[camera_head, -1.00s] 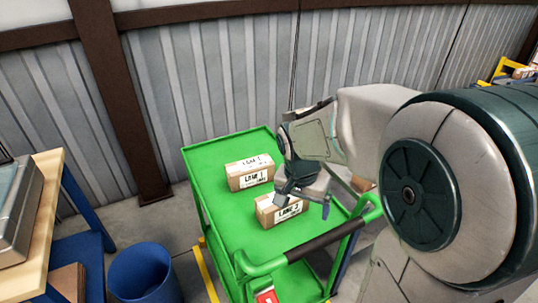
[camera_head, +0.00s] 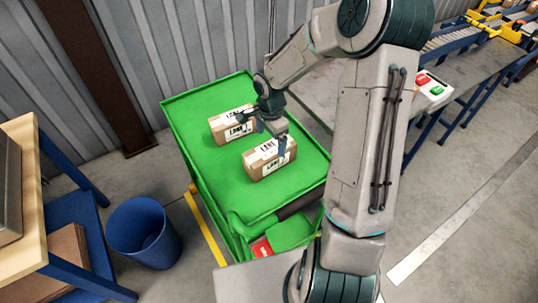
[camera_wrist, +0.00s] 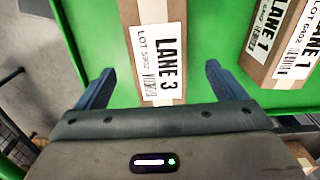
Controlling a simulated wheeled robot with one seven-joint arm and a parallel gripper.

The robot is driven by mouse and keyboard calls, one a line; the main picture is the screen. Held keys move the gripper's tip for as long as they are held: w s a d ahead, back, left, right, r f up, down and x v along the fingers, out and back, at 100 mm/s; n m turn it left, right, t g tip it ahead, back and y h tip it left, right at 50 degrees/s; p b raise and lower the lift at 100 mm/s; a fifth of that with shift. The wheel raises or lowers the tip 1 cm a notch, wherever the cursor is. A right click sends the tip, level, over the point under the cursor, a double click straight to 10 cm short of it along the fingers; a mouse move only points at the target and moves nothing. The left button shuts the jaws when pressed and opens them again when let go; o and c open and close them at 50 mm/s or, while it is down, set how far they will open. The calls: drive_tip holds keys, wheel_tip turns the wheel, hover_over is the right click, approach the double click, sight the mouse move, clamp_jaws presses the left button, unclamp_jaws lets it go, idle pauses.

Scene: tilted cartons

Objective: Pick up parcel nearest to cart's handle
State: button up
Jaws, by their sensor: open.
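The parcel nearest the cart's handle is a brown carton labelled LANE 3 (camera_head: 269,159). It lies on the green cart top (camera_head: 222,180), on the side towards the dark handle bar (camera_head: 298,204). My gripper (camera_head: 262,133) is open and empty above the cart top, close to this carton. In the wrist view the LANE 3 carton (camera_wrist: 160,50) lies between my two spread fingers (camera_wrist: 160,85), with green showing on both sides. It looks lower than the fingertips; I see no contact.
A second carton, labelled LANE 1 (camera_head: 230,125), lies close by, farther from the handle; it shows at right in the wrist view (camera_wrist: 280,45). The cart has raised edges. A blue bin (camera_head: 143,232) and a wooden-topped table (camera_head: 30,190) stand at left. A conveyor (camera_head: 460,45) is at upper right.

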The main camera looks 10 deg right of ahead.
sight(270, 148)
drive_tip(key=shift+s+a+f+p, duration=0.1)
drive_tip(key=shift+f+p, duration=0.25)
drive_tip(key=shift+f, duration=1.5)
drive_tip(key=shift+s+a+f+p, duration=0.1)
drive_tip(key=shift+f+p, duration=0.25)
drive_tip(key=shift+f, duration=1.45)
drive_tip(key=c, duration=1.3)
drive_tip(key=shift+r, duration=0.2)
